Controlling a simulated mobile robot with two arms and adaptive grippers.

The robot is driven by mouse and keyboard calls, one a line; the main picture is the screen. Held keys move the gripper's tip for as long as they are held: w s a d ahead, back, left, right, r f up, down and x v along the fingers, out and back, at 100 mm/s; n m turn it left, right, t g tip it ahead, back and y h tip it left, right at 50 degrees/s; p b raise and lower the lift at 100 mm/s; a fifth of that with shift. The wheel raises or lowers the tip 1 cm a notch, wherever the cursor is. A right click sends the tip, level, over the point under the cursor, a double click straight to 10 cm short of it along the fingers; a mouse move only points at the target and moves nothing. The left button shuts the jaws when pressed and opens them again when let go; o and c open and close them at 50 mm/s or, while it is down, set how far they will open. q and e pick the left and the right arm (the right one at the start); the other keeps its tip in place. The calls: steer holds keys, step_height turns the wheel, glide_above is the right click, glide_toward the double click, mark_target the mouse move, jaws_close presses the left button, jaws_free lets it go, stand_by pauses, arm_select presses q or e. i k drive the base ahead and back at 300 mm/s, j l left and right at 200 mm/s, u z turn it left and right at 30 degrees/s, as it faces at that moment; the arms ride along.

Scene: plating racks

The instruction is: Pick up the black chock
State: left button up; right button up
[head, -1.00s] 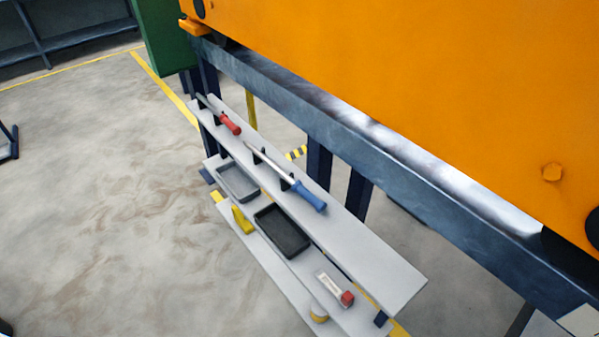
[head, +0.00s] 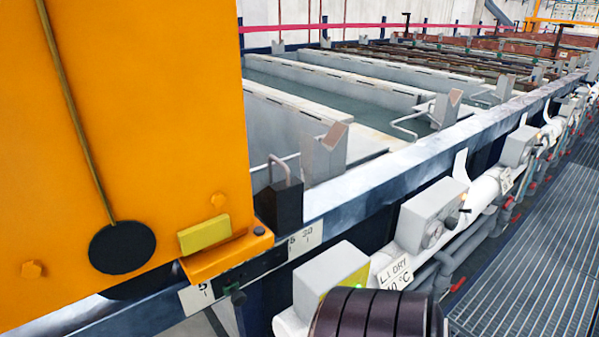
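A black block with a grey bent handle on top, which looks like the black chock (head: 279,206), stands upright on the steel rail (head: 375,184) in the head view. It is just right of the orange panel's lower corner. Whether it touches the panel, I cannot tell.
The large orange panel (head: 130,120) fills the left, with a yellow block (head: 204,235) on its bracket. Tanks with grey V-shaped supports (head: 324,152) lie behind the rail. Grey boxes (head: 432,212) and pipes run along its front. A grated walkway (head: 535,265) lies at right.

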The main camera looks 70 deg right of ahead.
mark_target(280, 205)
steer(key=z, duration=2)
steer(key=k+l, duration=0.35)
steer(key=k, duration=0.1)
